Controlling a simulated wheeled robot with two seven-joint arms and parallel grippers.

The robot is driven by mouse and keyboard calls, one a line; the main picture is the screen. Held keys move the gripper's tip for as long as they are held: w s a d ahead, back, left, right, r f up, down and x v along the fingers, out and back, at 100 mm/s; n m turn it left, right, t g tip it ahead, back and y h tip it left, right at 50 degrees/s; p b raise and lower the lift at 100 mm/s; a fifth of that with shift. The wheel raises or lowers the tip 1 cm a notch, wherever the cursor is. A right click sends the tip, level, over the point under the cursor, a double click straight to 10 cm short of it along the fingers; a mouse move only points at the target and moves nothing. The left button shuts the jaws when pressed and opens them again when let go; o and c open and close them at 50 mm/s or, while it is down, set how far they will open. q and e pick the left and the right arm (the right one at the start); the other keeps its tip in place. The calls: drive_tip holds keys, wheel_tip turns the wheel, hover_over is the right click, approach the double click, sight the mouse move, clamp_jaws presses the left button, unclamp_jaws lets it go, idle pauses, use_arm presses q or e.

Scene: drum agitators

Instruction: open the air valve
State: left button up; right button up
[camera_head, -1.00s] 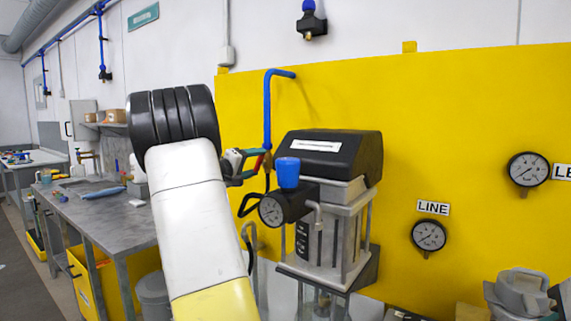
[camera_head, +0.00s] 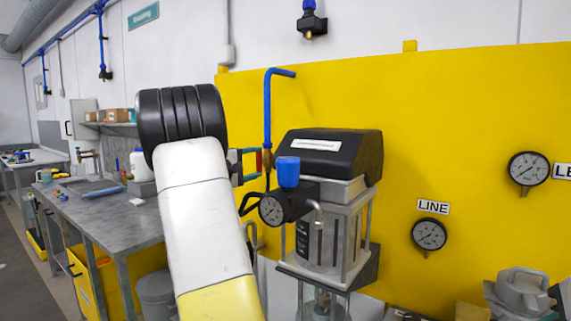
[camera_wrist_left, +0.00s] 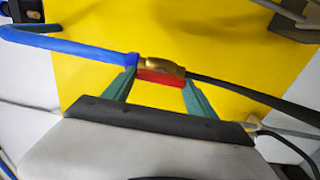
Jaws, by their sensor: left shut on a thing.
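The air valve is a brass body (camera_head: 267,157) at the lower end of a blue pipe (camera_head: 267,105), left of the pump unit. It also shows in the left wrist view (camera_wrist_left: 160,66). Its red lever (camera_wrist_left: 158,78) lies along the line of the pipe. My left gripper (camera_head: 258,164) reaches the valve from the left, with its teal fingers on either side of the lever in the wrist view, shut on it. Part of the lever is hidden by the fingers and valve body. My right gripper is not in view.
A pump unit with a black cover (camera_head: 330,153), a blue knob (camera_head: 288,172) and a gauge (camera_head: 271,209) stands close to the right of my left gripper. A black hose runs below the valve. A grey workbench (camera_head: 110,220) stands at the left.

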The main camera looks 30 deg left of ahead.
use_arm(q)
drive_tip(key=o, duration=1.4)
drive_tip(key=shift+c, duration=0.2)
drive_tip(key=s, duration=0.8)
drive_tip(key=shift+a, duration=0.35)
